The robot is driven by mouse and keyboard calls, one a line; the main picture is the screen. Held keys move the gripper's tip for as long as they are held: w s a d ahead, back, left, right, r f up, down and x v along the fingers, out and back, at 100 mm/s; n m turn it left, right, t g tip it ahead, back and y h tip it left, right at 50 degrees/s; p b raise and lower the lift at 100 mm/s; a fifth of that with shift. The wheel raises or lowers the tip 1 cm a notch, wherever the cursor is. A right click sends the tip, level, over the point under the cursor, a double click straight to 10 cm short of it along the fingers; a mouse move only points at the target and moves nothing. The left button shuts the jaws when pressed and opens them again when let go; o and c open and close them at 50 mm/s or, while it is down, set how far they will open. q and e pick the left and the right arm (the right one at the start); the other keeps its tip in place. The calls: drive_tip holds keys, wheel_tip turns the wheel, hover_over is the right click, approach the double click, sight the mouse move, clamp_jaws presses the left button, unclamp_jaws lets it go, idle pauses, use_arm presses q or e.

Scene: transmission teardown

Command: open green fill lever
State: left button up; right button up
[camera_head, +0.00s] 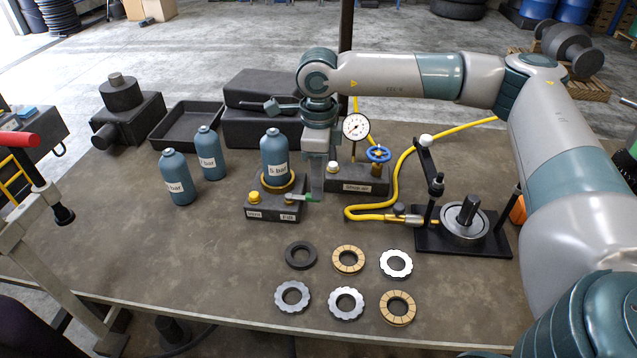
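The green fill lever (304,198) sits at the right front of the dark fill block (270,212), above a label that reads like "Fill". It points to the right. A blue bottle marked "5 bar" (274,150) stands upright in the yellow ring of that block. My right gripper (317,194) points down, its fingertips at the lever's right end; I cannot tell whether they touch it. The fingers show edge-on, so their opening is hidden. My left gripper is not in view.
Two more blue bottles (177,178) (210,154) stand to the left. A block with a pressure gauge (356,127) and blue valve wheel (378,153) is just behind right. A yellow hose (392,190) runs to the black press stand (462,240). Several rings (346,303) lie in front.

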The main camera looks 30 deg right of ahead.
sight(303, 197)
drive_tip(key=shift+f+p, duration=0.3)
drive_tip(key=shift+f, duration=1.25)
clamp_jaws()
